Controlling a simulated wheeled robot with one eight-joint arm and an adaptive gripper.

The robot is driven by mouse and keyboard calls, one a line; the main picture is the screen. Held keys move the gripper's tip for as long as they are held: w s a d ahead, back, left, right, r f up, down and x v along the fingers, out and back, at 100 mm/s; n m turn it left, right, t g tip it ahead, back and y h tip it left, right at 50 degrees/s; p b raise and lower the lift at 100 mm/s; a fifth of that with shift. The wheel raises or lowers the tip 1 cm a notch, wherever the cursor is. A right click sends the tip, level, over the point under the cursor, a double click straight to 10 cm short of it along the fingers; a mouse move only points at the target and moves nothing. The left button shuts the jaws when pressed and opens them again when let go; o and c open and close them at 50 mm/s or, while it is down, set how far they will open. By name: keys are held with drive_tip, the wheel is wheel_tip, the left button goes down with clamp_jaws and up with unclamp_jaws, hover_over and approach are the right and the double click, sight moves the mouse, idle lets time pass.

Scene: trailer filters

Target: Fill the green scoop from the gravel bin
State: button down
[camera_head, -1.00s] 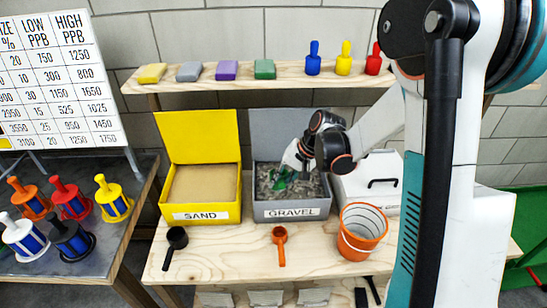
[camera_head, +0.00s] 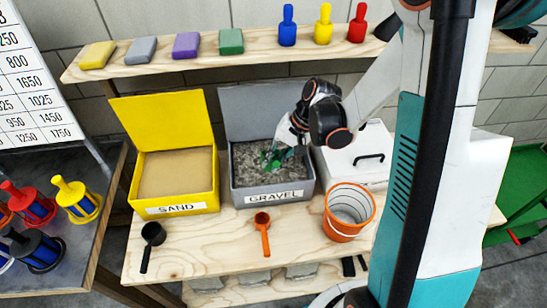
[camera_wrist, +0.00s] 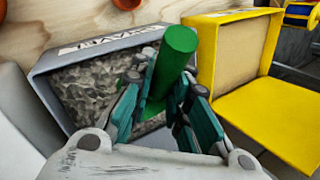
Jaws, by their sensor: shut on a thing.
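The gravel bin (camera_head: 300,195) is a grey open box labelled GRAVEL, with grey gravel (camera_head: 249,170) inside and its lid raised behind. It also shows in the wrist view (camera_wrist: 52,92). My gripper (camera_head: 283,150) reaches into the bin from the upper right. It is shut on the green scoop (camera_head: 271,158). In the wrist view the scoop's thick green handle (camera_wrist: 176,58) stands between the fingers of my gripper (camera_wrist: 165,105). The scoop's cup is mostly hidden by the fingers, so I cannot tell how much gravel is in it.
A yellow SAND bin (camera_head: 175,200) stands left of the gravel bin. A black scoop (camera_head: 152,238) and an orange scoop (camera_head: 263,232) lie in front. An orange bucket (camera_head: 345,228) and a white lidded box (camera_head: 350,155) are on the right. A shelf (camera_head: 150,62) holds blocks above.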

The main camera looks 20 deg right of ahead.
sight(271, 165)
drive_tip(key=f+b, duration=0.1)
drive_tip(key=f, duration=0.1)
drive_tip(key=w+f+b, duration=0.1)
drive_tip(key=f+b, duration=0.1)
drive_tip(key=f, duration=0.1)
drive_tip(key=f+b, duration=0.1)
drive_tip(key=f, duration=0.2)
drive_tip(key=shift+w+d+f+b, duration=0.1)
drive_tip(key=shift+w+f+b, duration=0.1)
drive_tip(key=shift+w+b, duration=0.15)
drive_tip(key=shift+w+d, duration=0.15)
drive_tip(key=shift+w, duration=0.5)
drive_tip(key=shift+w+d, duration=0.15)
drive_tip(key=shift+w, duration=0.5)
drive_tip(key=shift+s+a+r+p, duration=0.15)
drive_tip(key=shift+s+r+p, duration=0.7)
drive_tip(key=shift+r, duration=0.8)
drive_tip(key=shift+s+a+r+p, duration=0.15)
drive_tip(key=shift+s+r+p, duration=0.45)
drive_tip(key=shift+r+p, duration=0.8)
drive_tip(key=shift+s+a+r+p, duration=0.15)
drive_tip(key=shift+s+r+p, duration=0.55)
drive_tip(key=shift+r, duration=1.2)
